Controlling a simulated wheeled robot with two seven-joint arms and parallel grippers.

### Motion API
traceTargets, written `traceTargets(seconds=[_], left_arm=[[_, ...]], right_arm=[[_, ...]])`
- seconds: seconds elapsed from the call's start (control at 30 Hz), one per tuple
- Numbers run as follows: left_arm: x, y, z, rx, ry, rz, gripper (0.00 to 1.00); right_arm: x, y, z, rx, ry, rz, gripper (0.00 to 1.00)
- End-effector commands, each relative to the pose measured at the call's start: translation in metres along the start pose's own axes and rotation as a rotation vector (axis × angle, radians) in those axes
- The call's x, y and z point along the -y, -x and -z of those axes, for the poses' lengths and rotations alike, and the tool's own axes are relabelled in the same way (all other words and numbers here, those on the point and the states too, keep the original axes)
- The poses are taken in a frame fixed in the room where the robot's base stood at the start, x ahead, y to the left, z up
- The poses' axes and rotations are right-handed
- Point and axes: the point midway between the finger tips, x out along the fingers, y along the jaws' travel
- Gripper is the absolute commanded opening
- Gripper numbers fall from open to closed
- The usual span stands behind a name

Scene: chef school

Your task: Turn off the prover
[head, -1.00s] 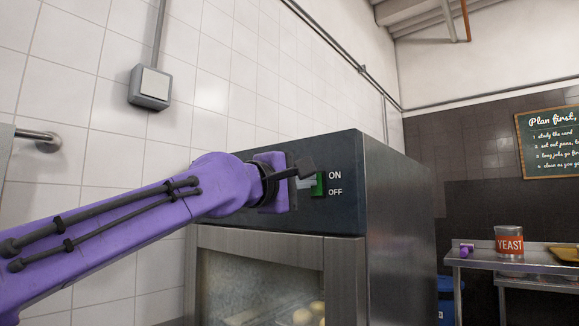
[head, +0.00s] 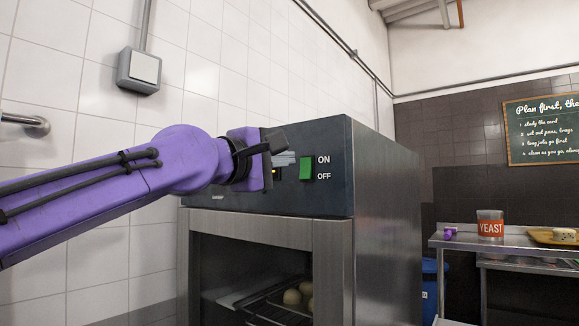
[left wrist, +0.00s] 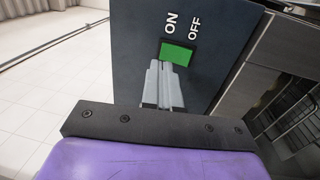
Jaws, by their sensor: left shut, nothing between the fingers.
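The prover (head: 388,200) is a steel cabinet with a dark control panel (head: 335,150) above a windowed door. A green rocker switch (head: 307,168) sits on the panel between my gripper and the ON and OFF labels. It also shows in the left wrist view (left wrist: 177,53). My left gripper (head: 285,159) is shut and empty, just left of the switch in the head view. In the left wrist view its fingertips (left wrist: 164,67) lie close to the switch; contact cannot be told. My right gripper is out of view.
Round pale dough pieces (head: 293,297) sit on a rack inside the dark prover. A wall box (head: 140,70) is at upper left. At right stands a steel table (head: 465,241) with a yeast tin (head: 490,226), with a blue bin (head: 430,285) beside it.

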Motion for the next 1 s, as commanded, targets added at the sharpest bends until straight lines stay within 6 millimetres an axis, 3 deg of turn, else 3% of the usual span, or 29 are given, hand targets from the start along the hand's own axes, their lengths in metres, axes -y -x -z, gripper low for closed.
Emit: traceTargets(seconds=[0.2,0.3,0.4,0.6,1.0], left_arm=[[-0.010,0.054,-0.002,0.003,0.000,-0.005,0.00],[-0.007,0.071,-0.002,0.007,0.001,-0.005,0.00],[-0.016,0.085,-0.002,0.005,0.001,-0.003,0.00],[-0.025,0.097,-0.001,0.003,0.000,-0.002,0.00],[-0.025,0.097,-0.001,0.003,0.000,-0.001,0.00]], right_arm=[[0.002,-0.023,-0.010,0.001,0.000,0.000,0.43],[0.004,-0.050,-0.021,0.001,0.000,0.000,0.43],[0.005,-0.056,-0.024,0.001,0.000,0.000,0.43],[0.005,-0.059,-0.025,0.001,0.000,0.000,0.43],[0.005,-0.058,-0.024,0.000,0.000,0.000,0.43]])
